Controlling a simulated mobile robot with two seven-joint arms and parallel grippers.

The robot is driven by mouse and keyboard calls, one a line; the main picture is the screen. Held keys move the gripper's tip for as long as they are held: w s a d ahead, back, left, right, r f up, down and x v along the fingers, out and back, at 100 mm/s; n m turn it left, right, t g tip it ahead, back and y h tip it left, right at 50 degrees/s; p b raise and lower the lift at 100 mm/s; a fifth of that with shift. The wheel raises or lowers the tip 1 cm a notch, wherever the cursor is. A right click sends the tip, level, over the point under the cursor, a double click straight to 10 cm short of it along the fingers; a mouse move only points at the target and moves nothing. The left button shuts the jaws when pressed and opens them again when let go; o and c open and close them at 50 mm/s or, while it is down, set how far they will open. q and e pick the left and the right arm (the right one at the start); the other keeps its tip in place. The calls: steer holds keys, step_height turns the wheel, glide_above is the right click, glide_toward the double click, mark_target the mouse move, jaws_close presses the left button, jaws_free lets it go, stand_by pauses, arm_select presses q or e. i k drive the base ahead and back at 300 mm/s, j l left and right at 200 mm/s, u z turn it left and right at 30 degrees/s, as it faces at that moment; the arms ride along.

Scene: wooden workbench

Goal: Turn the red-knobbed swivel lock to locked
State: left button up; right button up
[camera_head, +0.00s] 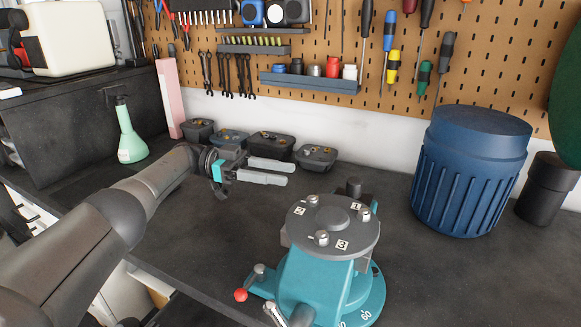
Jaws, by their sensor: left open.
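The red-knobbed swivel lock (241,294) is a short lever ending in a red ball, low on the left side of a teal vise-like device (317,281). The device has a round grey top plate (333,226) with numbered marks and several bolts. A degree scale shows on its round base. A second, metal handle (275,313) sits right of the red knob, cut by the bottom edge. My left gripper (268,173) is open and empty, above the bench behind and left of the device, apart from the lock. My right gripper is out of view.
Small dark bins (270,146) stand along the back wall, close behind my left gripper. A large blue canister (470,172) and a black cylinder (548,188) stand at right. Tools hang on the pegboard (400,60). Bench left of the device is clear.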

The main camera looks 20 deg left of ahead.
mark_target(260, 275)
steer(key=k, duration=1.5)
